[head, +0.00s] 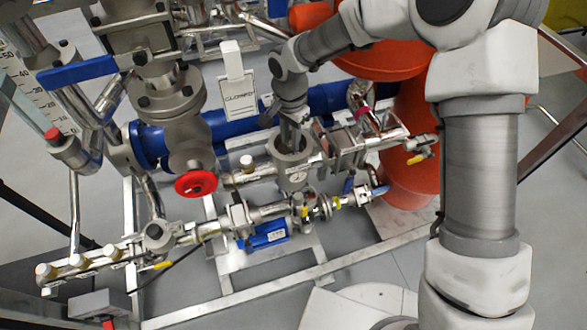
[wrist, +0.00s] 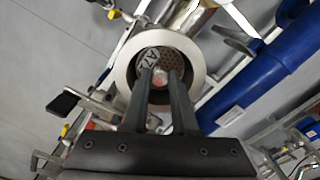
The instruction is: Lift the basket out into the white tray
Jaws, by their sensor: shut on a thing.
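The basket (wrist: 178,61) shows in the wrist view as a round perforated metal piece with a marked pale label, inside a round steel housing (wrist: 122,62). My gripper (wrist: 160,76) reaches into the housing mouth from above, its two fingers close together on a small knob at the basket's middle. In the head view my gripper (head: 291,138) points down into the same housing (head: 293,176); the basket is hidden there by the housing wall and the fingers. The basket's lower part is hidden. I cannot make out a white tray in either view.
Pipes and valves crowd the housing. A blue pipe (head: 325,98) runs behind it, a red handwheel (head: 196,183) stands left, and a blue motor (head: 265,235) sits in front. Orange vessels (head: 405,165) are at right.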

